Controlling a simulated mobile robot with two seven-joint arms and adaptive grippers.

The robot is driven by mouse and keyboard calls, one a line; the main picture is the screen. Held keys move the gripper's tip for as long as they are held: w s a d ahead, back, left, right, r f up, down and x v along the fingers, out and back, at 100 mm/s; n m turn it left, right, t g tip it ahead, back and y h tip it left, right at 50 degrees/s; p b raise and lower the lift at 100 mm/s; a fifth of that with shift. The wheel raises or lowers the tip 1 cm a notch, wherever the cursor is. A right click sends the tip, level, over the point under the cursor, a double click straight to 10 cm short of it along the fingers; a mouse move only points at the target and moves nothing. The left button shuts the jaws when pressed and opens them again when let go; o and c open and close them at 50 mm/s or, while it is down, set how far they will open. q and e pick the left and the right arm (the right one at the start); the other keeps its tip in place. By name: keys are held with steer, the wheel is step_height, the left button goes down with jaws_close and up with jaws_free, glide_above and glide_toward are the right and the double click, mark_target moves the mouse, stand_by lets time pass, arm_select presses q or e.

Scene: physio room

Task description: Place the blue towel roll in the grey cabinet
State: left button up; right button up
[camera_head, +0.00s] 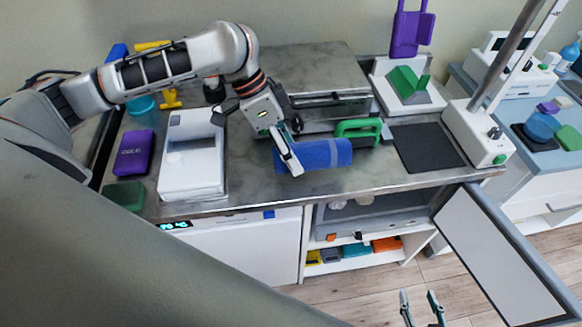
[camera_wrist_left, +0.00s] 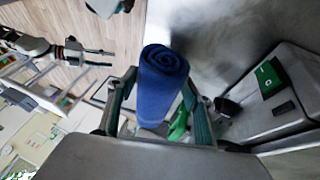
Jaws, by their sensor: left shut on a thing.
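The blue towel roll (camera_head: 325,153) is at the front of the metal worktop. My left gripper (camera_head: 288,152) is shut on it near its left end. In the left wrist view the towel roll (camera_wrist_left: 163,75) sits between the two fingers of my left gripper (camera_wrist_left: 160,108). I cannot tell whether the roll touches the worktop. The grey cabinet (camera_head: 408,216) is below the worktop's front edge, with its door (camera_head: 500,255) swung open to the right. Pale items show inside; its depth is hidden. My right gripper (camera_head: 420,306) shows at the bottom edge, fingertips apart and empty.
A green-handled item (camera_head: 358,129) lies close behind the roll, with a black mat (camera_head: 427,147) to the right. A white device (camera_head: 192,160) and a purple box (camera_head: 134,152) stand left. A shelf of coloured boxes (camera_head: 387,244) is under the cabinet. The open door juts over the floor.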

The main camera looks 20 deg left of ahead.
arm_select(q)
steer(key=shift+f, duration=0.45)
step_height(320, 180, down, 4)
steer(key=shift+r+b, duration=0.1)
steer(key=shift+b, duration=0.4)
arm_select(e)
steer(key=shift+s+d+f, duration=0.15)
steer(key=shift+d+f, duration=0.05)
steer(key=shift+f, duration=0.65)
arm_select(q)
steer(key=o, duration=1.1)
arm_select(e)
steer(key=shift+r, duration=0.3)
arm_select(q)
steer(key=shift+o, duration=0.2)
